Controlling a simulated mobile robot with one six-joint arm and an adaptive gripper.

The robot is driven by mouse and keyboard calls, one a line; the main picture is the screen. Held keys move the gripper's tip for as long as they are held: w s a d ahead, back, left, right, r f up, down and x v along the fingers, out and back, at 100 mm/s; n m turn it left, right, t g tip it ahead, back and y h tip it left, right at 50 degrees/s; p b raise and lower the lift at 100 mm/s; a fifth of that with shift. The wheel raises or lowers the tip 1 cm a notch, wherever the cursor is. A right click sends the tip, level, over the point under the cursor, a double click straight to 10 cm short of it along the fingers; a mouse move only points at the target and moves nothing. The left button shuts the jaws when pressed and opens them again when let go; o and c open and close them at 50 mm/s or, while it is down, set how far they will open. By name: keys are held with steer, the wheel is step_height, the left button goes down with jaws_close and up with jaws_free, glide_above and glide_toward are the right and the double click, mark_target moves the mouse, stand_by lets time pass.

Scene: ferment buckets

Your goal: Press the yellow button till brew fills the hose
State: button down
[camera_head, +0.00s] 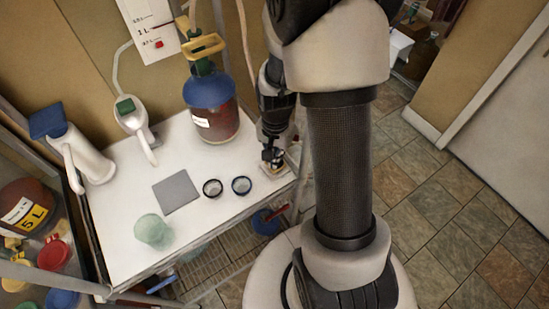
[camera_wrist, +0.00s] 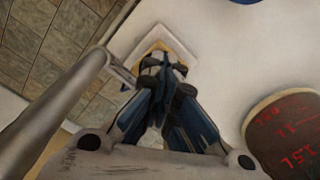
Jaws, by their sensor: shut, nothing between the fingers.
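My gripper (camera_head: 272,158) points down at the right end of the white table, its fingers shut and empty. Its fingertips (camera_wrist: 165,72) are over a small pale pad (camera_wrist: 178,48) with a yellowish edge in the wrist view. The fingers hide the pad's middle; I cannot make out a button or whether they touch it. A blue-topped vessel of dark red brew (camera_head: 211,115) stands left of my gripper. A pale hose (camera_head: 243,35) runs down behind my arm; I cannot tell whether brew is in it.
The white table (camera_head: 120,215) holds a grey square mat (camera_head: 176,192), two small rings (camera_head: 241,185), a greenish cup (camera_head: 153,231) and white dispensers (camera_head: 85,155) at the left. A marked jar (camera_wrist: 288,135) is close right of my fingers; a grey post (camera_wrist: 65,110) is left.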

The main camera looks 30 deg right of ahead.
steer(key=shift+r+p, duration=1.35)
steer(key=shift+r, duration=0.35)
steer(key=shift+f, duration=0.15)
steer(key=shift+f+b, duration=1.35)
steer(key=shift+f, duration=0.2)
steer(key=shift+r, duration=0.1)
steer(key=shift+r+p, duration=1.35)
steer(key=shift+r, duration=0.25)
step_height(320, 180, up, 5)
steer(key=p, duration=0.4)
